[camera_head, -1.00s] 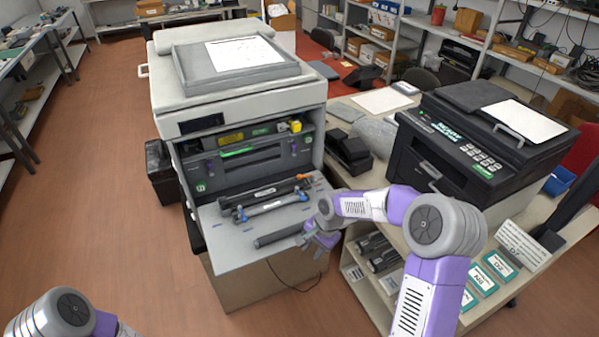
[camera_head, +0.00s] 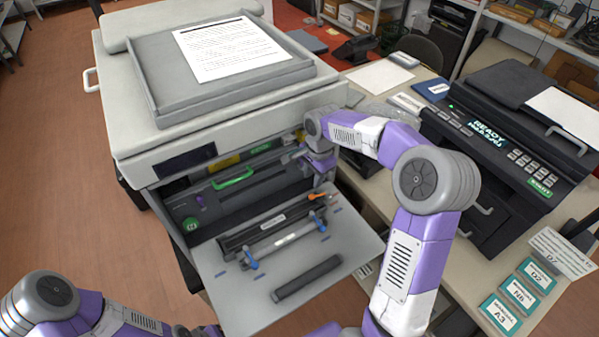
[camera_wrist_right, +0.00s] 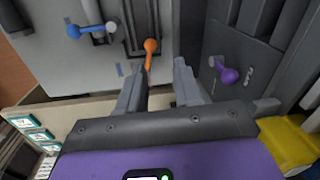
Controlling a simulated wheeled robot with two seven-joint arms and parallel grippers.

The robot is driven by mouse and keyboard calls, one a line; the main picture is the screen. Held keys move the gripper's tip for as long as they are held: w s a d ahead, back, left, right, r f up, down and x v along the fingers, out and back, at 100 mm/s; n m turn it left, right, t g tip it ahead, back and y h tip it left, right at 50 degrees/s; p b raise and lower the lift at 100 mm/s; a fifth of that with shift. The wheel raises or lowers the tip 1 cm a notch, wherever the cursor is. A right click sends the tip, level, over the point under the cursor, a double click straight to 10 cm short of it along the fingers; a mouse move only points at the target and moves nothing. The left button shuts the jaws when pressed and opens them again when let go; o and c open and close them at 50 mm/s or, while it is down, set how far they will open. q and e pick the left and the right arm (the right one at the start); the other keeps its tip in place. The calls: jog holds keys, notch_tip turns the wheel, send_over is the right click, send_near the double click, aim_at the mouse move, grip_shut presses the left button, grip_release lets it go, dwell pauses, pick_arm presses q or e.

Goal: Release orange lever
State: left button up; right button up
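The orange lever (camera_head: 318,195) is at the right end of a dark cartridge unit (camera_head: 262,224) lying on the printer's lowered front panel (camera_head: 350,255). In the right wrist view the orange lever (camera_wrist_right: 150,50) has a round knob and lies just beyond my fingertips. My right gripper (camera_wrist_right: 158,72) is open, with nothing between its fingers. In the head view my right gripper (camera_head: 300,155) is in front of the printer's open bay, above and behind the lever. My left gripper (camera_head: 195,331) is at the bottom edge, partly cut off; its fingers are unclear.
A purple knob (camera_wrist_right: 228,75) is close right of my right fingers. A blue-ended unit (camera_head: 285,237) and a loose dark cylinder (camera_head: 308,278) lie on the panel. A green handle (camera_head: 233,178) is inside the bay. A black printer (camera_head: 490,150) stands on the right table.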

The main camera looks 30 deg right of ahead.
jog(key=shift+s+f, duration=0.1)
jog(key=shift+f, duration=0.2)
notch_tip(320, 180, down, 7)
jog(key=shift+r+b, duration=0.2)
jog(key=shift+b, duration=0.4)
jog(key=shift+w, duration=0.2)
jog(key=shift+c, duration=0.3)
